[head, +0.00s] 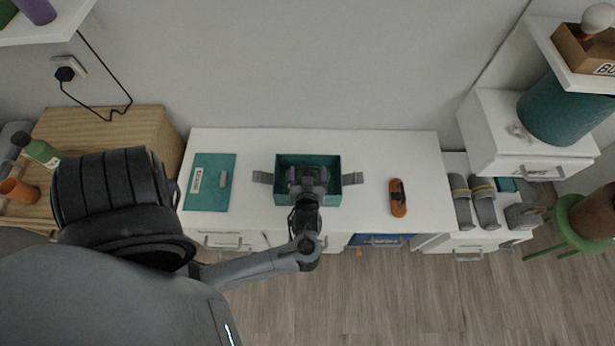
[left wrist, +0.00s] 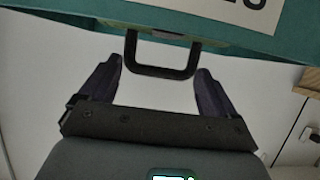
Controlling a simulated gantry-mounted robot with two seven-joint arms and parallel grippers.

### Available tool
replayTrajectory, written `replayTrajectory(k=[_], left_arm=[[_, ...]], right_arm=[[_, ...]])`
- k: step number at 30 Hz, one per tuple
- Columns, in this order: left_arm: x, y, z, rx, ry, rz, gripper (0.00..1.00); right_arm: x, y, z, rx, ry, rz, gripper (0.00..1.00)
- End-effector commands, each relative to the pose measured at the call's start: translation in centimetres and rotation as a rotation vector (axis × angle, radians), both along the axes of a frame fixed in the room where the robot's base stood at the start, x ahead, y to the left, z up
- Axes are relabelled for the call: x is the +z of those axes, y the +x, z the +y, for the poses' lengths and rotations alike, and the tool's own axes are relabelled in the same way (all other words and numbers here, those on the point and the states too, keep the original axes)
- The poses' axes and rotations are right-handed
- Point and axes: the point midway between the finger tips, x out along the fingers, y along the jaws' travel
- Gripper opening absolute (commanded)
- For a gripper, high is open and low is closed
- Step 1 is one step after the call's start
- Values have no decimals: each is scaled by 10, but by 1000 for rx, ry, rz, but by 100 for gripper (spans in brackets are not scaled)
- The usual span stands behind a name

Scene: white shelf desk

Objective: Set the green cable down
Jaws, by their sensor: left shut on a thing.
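I see no green cable itself. A teal box (head: 333,190) with grey pieces at both sides stands in the middle of the white desk. My left gripper (head: 307,178) is over it and hides much of its middle. In the left wrist view a teal surface (left wrist: 100,14) with a partly cropped white label is close. A dark handle (left wrist: 160,72) hangs from it between the fingers of my left gripper (left wrist: 158,88), which is shut on this handle. A flat teal piece (head: 210,201) with a white label and grey handle lies at the desk's left. My right gripper is out of view.
The white desk (head: 265,144) has bare room on both sides of the box. An orange object (head: 398,205) lies to the right. A wooden cabinet (head: 112,122) with a green bottle (head: 42,152) stands left. White drawers (head: 530,170) stand right.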

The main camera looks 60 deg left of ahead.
Motion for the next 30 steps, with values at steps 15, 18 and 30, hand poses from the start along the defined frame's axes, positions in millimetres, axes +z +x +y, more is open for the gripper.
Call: replayTrajectory(k=[15,18,30], left_arm=[[-31,0,0,0,0,0,40],[-33,0,0,0,0,0,40],[-43,0,0,1,0,0,40]], right_arm=[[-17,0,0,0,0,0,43],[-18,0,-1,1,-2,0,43],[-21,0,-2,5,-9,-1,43]])
